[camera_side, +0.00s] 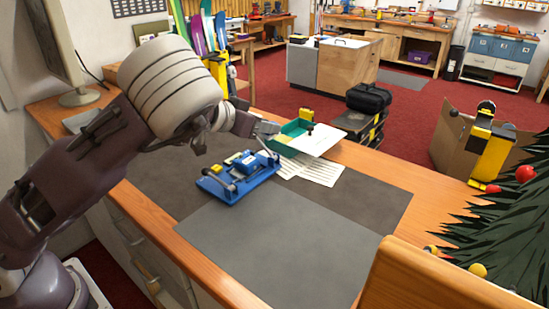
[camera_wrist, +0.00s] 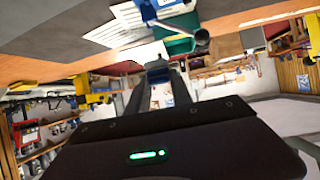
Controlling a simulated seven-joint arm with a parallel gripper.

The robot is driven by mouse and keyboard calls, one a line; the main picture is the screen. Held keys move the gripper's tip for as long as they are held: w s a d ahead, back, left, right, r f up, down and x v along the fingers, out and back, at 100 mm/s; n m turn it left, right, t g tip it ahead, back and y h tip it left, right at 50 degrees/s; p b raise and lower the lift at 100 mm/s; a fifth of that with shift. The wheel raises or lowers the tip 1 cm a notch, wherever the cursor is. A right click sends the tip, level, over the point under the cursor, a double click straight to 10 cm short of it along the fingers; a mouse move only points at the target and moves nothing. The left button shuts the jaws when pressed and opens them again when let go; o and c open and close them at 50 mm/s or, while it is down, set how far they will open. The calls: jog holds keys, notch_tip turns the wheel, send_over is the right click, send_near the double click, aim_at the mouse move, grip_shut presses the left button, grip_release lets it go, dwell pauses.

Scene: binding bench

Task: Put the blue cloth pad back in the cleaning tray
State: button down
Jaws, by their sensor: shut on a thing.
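My gripper (camera_side: 266,129) is over the bench, just left of and close to the green tray (camera_side: 287,141) in the side view. In the wrist view my gripper (camera_wrist: 157,68) is shut on a small dark blue piece (camera_wrist: 158,76), which looks like the blue cloth pad. In the side view I cannot make the pad out clearly at the fingertips. The green tray also shows in the wrist view (camera_wrist: 178,46), beyond the fingertips. The pad appears held up, apart from the tray. Part of the tray's inside is hidden from the side.
A blue binding machine (camera_side: 238,177) stands on the grey mat (camera_side: 300,235) in front of the tray. Printed sheets (camera_side: 318,171) lie beside it. A black case (camera_side: 368,98) is behind the bench. The mat's front is clear. Tree branches (camera_side: 510,220) reach in at right.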

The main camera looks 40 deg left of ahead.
jog(key=m+h, duration=0.2)
send_near(298, 139)
jog(key=w+d+r, duration=0.2)
jog(key=w+d, duration=0.1)
jog(key=shift+m+g+h, duration=0.4)
jog(key=shift+m+h, duration=0.2)
jog(key=shift+h, duration=0.2)
jog(key=w, duration=0.5)
jog(key=shift+w+a+f, duration=0.35)
jog(key=shift+a, duration=0.05)
jog(key=w+a+r, duration=0.4)
jog(key=w+a, duration=0.1)
jog(key=w, duration=0.1)
jog(key=shift+m, duration=0.3)
notch_tip(298, 139, down, 10)
jog(key=shift+d+f, duration=0.1)
jog(key=shift+d, duration=0.05)
